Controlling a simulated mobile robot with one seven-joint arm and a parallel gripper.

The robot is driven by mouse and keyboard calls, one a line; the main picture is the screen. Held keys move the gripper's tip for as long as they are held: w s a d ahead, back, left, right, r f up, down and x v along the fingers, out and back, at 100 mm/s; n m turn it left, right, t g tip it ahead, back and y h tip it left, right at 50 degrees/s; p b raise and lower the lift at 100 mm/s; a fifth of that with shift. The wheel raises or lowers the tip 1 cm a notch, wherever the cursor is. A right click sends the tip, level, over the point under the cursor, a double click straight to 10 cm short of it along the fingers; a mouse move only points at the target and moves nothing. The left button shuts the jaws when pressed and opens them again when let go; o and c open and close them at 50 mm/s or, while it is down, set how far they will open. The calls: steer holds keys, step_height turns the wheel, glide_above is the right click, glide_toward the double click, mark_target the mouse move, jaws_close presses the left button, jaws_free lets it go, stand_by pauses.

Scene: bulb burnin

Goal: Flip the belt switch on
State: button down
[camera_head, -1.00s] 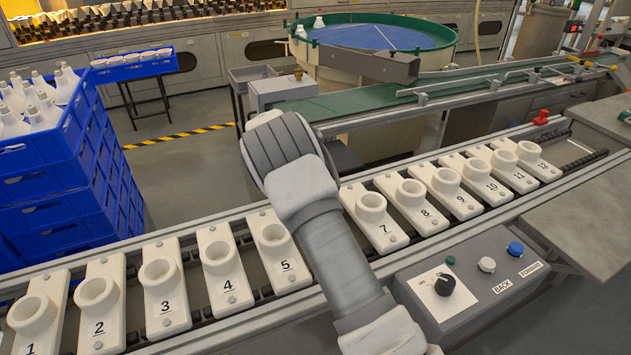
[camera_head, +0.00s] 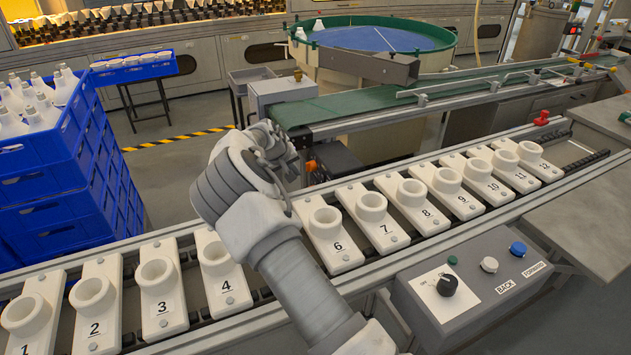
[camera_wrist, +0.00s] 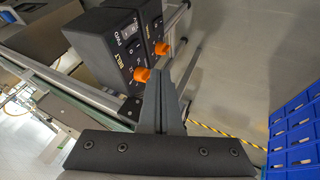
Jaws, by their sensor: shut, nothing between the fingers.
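A dark control box labelled BELT and FWD (camera_wrist: 112,55) fills the upper left of the wrist view. An orange knob (camera_wrist: 142,74) sticks out from its lower edge, and a second orange knob (camera_wrist: 162,48) shows on the dark box beside it. My gripper (camera_wrist: 166,78) is shut and empty. Its fingertips appear close to the nearer knob; I cannot tell whether they touch. In the head view, my gripper (camera_head: 277,150) is left of a dark box (camera_head: 338,160) with an orange knob (camera_head: 312,166). My wrist partly covers this area.
A green conveyor belt (camera_head: 400,102) runs behind the gripper. The line of numbered white holders (camera_head: 372,207) crosses below my arm. Blue crates (camera_head: 66,190) with white bottles stand left. A panel (camera_head: 470,285) with BACK and FORWARD buttons sits at front right.

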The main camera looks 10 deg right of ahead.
mark_target(322, 179)
steer(key=w+d+f+b, duration=0.5)
steer(key=d+f, duration=0.2)
steer(key=f, duration=0.1)
steer(key=shift+w+d+f, duration=0.15)
steer(key=shift+w+f, duration=0.15)
steer(key=shift+f, duration=0.05)
steer(key=shift+d+r, duration=0.1)
steer(key=shift+r, duration=0.1)
stand_by(0.3)
steer(key=shift+w+d, duration=0.15)
steer(key=shift+w, duration=0.05)
steer(key=shift+p, duration=0.35)
